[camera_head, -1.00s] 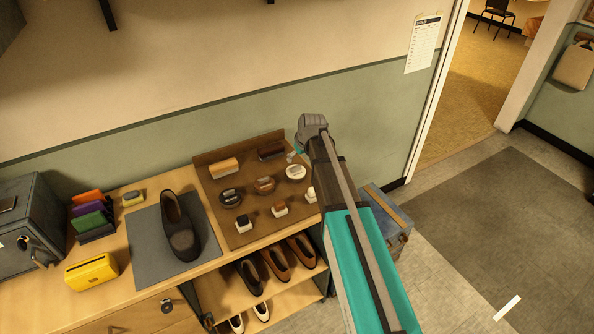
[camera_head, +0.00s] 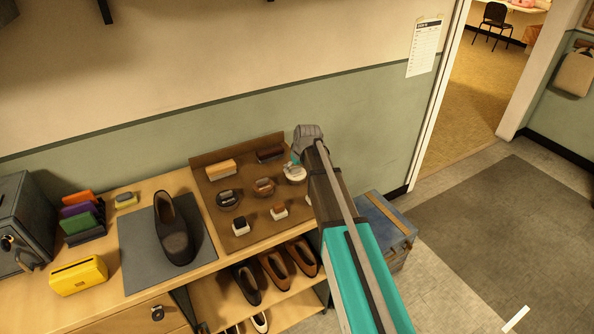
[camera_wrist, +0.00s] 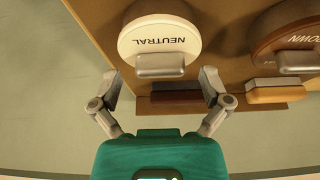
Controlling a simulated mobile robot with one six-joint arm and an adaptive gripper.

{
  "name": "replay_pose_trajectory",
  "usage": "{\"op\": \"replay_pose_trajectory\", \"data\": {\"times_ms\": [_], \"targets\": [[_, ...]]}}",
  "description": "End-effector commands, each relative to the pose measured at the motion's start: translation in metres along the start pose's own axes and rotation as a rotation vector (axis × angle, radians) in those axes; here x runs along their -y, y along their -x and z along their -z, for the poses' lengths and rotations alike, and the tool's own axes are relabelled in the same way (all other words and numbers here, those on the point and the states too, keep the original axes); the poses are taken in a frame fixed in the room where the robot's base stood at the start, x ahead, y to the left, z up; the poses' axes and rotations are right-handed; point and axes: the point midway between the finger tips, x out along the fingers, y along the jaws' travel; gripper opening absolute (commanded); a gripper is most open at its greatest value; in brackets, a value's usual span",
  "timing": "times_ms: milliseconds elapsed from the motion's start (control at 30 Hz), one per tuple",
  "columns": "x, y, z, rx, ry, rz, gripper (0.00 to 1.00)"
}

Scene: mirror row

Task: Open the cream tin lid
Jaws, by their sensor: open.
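The cream tin (camera_head: 295,173) is a round, pale tin at the right of the brown mat (camera_head: 250,234). In the wrist view its cream lid (camera_wrist: 158,35) reads "NEUTRAL" and a grey, bar-shaped handle (camera_wrist: 160,65) sticks out at its near edge. In the head view my arm and gripper (camera_head: 297,160) hide part of the tin.
A brown tin (camera_wrist: 287,30) with a similar handle sits beside it, and another dark tin (camera_head: 230,199) stands farther left. Brushes (camera_head: 221,170) lie behind. A black shoe (camera_head: 174,230) stands on a grey mat. The wall is close behind the bench.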

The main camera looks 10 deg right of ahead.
Motion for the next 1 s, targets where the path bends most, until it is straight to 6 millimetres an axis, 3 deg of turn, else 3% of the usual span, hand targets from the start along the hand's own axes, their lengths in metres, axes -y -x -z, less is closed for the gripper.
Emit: {"op": "replay_pose_trajectory", "data": {"times_ms": [367,867,1000], "targets": [[0.0001,-0.0012,0.0001,0.0,0.0,0.0,0.95],[0.0,-0.0013,0.0001,0.0,0.0,0.0,0.02],[-0.0033,-0.0008,-0.0006,0.001,-0.002,-0.002,0.01]]}}
